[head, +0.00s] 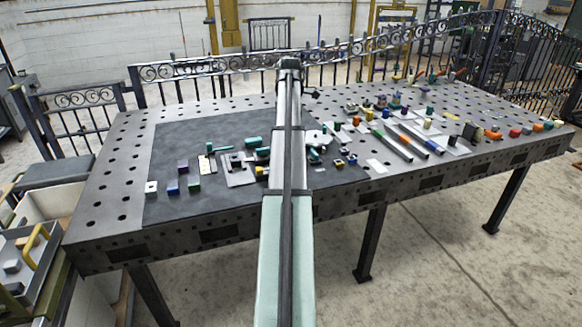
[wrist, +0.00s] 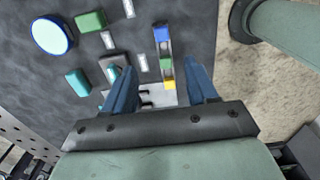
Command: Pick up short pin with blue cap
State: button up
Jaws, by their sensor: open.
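My gripper (wrist: 162,68) is open over the dark mat, its two blue fingers apart with nothing held between them. Between and beyond the fingertips is a narrow row of small pieces: a blue one (wrist: 161,35), a green one (wrist: 165,63) and a yellow one (wrist: 169,84). A round white disc with a blue rim (wrist: 52,36) is at the upper left of the wrist view. I cannot tell which blue piece is the short pin's cap. In the head view my arm hides the gripper; a small blue piece (head: 353,158) shows right of the arm.
The dark mat (head: 210,130) covers the table's left part. Several coloured parts and long rods (head: 391,145) crowd the right side.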

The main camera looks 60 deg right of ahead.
notch_tip(320, 180, down, 8)
jog(key=shift+f, duration=0.1)
jog(key=shift+s+a+f, duration=0.1)
jog(key=shift+s+f, duration=0.05)
jog(key=shift+f, duration=2.4)
grip_shut()
